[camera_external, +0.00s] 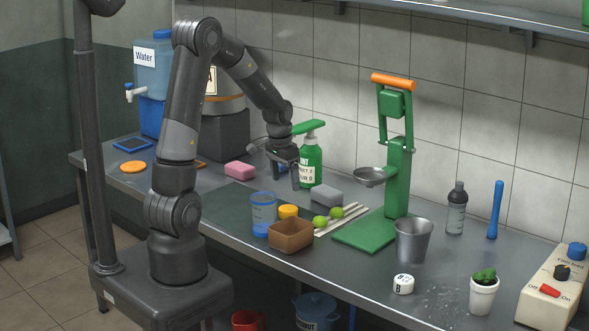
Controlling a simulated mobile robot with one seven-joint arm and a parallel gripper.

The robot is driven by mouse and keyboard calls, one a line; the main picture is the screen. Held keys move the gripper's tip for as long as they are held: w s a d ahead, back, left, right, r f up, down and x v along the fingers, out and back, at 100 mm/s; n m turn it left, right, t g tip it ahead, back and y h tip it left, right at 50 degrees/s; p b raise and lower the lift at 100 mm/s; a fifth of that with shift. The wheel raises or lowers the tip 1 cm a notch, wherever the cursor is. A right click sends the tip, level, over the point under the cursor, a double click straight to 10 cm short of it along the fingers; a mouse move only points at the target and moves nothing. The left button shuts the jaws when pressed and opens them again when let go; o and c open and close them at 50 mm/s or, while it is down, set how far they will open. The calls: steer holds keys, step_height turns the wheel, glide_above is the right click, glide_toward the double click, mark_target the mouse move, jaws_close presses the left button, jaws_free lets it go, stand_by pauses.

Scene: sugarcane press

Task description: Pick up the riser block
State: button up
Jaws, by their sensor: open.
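A small grey block (328,195) with rounded edges lies on the metal counter, in front of the green pump bottle; it looks like the riser block, though no label shows. My gripper (284,178) points down above the counter, to the left of this grey block and apart from it. Its jaws are open, with nothing seen between them. A pink block (240,170), perhaps a sponge, lies to the left of my gripper.
The green pump bottle (311,162) stands close behind my gripper. A green press (398,170) is to the right.

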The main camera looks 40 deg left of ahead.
mark_target(288, 209)
steer(key=f, duration=0.3)
steer(key=w+f, duration=0.1)
steer(key=f, duration=0.5)
steer(key=shift+w+a+f, duration=0.1)
steer(key=shift+w+f, duration=0.05)
steer(key=shift+f, duration=0.25)
steer(key=c, duration=1.1)
